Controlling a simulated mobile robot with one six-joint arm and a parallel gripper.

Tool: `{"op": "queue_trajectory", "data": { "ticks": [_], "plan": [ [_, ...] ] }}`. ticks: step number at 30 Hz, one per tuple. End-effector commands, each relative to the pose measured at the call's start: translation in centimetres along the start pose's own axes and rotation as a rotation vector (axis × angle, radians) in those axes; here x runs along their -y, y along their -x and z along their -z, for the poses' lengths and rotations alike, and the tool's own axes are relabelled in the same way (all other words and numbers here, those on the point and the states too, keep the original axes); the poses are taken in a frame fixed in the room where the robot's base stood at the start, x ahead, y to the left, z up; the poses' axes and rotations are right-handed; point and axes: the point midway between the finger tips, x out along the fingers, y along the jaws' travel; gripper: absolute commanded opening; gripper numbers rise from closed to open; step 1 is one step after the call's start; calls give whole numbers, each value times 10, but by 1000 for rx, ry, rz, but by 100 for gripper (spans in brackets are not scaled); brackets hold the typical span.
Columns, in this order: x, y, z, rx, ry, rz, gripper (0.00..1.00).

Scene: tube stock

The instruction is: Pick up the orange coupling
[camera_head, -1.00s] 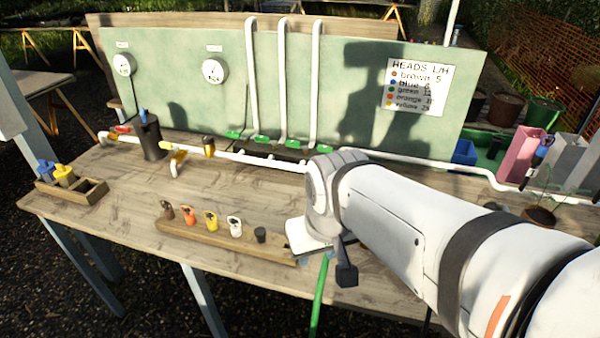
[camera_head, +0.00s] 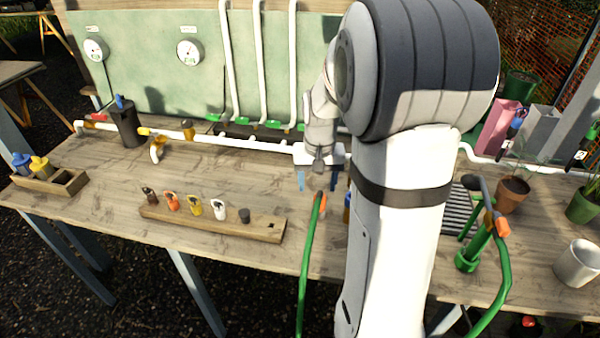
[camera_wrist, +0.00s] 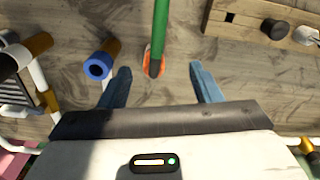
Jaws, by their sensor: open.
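The green hose ends in an orange coupling (camera_head: 321,202) on the bench, right of the wooden rack. In the wrist view the orange coupling (camera_wrist: 154,64) shows at the hose's end, between and just beyond the blue fingertips; the green hose covers part of it. My gripper (camera_head: 318,180) points down above the bench near it. It is open and empty, with one finger on each side of the coupling in the wrist view (camera_wrist: 159,75). I cannot tell the height gap. A small orange fitting (camera_head: 171,203) also stands in the rack.
The wooden rack (camera_head: 265,234) holds several fittings at the front. A blue-ended tube (camera_wrist: 98,66) stands close to the left finger in the wrist view. A green pump-like stand (camera_head: 467,260), a plant pot (camera_head: 512,194) and a white mug (camera_head: 578,264) are at right.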

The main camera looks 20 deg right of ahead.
Motion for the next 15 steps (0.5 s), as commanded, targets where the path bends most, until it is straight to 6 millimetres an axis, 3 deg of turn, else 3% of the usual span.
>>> {"op": "queue_trajectory", "data": {
  "ticks": [6, 15],
  "plan": [
    [-15, -24, 23, 31, -53, -4, 58],
    [-16, -54, 25, 35, -57, -4, 58]
  ]
}}
